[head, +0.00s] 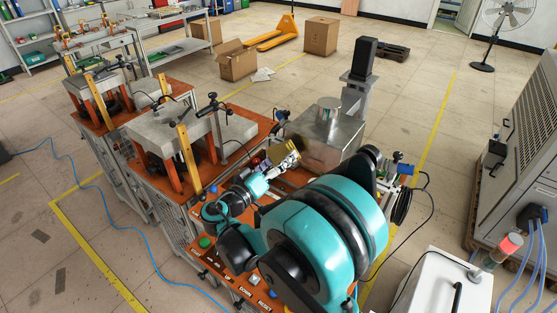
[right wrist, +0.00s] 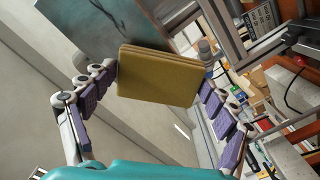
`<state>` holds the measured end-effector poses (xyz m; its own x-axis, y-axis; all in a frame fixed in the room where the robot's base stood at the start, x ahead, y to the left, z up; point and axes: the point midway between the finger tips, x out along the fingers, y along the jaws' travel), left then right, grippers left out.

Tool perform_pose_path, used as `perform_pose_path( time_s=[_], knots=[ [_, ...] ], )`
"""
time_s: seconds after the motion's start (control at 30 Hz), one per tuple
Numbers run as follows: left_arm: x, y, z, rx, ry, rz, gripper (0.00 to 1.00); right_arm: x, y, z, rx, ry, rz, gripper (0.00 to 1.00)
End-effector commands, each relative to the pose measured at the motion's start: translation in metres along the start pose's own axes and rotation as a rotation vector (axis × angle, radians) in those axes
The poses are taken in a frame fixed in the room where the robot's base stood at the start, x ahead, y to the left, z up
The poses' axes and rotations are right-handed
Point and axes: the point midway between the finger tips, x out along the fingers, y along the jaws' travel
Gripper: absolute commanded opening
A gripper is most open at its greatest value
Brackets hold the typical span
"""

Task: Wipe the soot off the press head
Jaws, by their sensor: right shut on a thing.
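My right gripper (head: 276,162) is shut on a yellow-tan sponge-like pad (head: 286,153). In the right wrist view the pad (right wrist: 158,76) sits between the two fingers (right wrist: 160,80), gripped at its sides. The press head (head: 328,130) is a shiny grey metal block with a round cylinder on top. Its near left face has a dark sooty patch beside the pad. In the right wrist view a grey-blue metal face (right wrist: 112,28) lies just behind the pad; I cannot tell whether they touch. My left gripper is not in view.
Orange-topped workstations (head: 215,130) with grey slabs on posts stand to the left. A control panel with buttons (head: 235,270) is below my arm. A grey cabinet (head: 520,150) stands at right. Open floor with cartons (head: 237,62) lies behind.

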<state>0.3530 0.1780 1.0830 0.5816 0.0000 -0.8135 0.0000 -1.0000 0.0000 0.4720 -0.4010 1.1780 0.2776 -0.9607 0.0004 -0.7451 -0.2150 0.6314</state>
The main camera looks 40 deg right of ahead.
Motion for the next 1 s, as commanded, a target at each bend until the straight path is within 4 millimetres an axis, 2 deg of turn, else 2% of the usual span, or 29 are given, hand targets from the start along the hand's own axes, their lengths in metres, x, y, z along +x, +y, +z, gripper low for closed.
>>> perform_pose_path(
  time_s=[1.0],
  knots=[
    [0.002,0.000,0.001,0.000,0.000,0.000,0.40,0.019,0.000,0.000,0.000,0.000,0.000,0.62]
  ],
)
